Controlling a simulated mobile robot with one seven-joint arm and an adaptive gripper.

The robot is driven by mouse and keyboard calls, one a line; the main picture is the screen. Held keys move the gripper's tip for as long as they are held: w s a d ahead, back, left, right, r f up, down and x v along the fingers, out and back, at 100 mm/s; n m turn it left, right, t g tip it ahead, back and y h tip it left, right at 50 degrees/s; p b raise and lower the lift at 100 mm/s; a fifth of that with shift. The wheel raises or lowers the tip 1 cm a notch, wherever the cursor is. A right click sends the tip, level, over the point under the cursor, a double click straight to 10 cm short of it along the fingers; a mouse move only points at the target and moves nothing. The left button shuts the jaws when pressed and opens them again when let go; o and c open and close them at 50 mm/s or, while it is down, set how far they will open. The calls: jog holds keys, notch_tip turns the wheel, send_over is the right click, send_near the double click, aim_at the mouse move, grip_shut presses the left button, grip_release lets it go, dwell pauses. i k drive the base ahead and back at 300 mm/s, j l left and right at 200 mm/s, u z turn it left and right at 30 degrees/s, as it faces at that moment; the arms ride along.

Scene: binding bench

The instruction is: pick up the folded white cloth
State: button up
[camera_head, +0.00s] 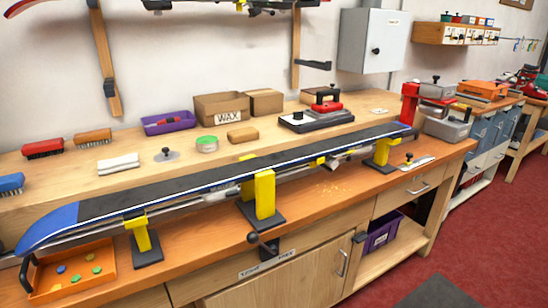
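The folded white cloth (118,163) lies flat on the raised back shelf of the bench, left of centre. It sits behind the long ski, with bare wood around it. Nothing rests on top of it and it is fully visible. My gripper is not in view.
A ski (225,183) on yellow stands (264,194) runs along the bench in front of the cloth. A grey round-based tool (166,155) is right of the cloth, and brushes (93,138) stand behind and left. An orange tray (112,267) is at front left.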

aim_at(131, 161)
jog(key=i+j+u, duration=0.15)
jog(key=i, duration=0.35)
jog(key=i+j+u, duration=0.15)
jog(key=i, duration=0.35)
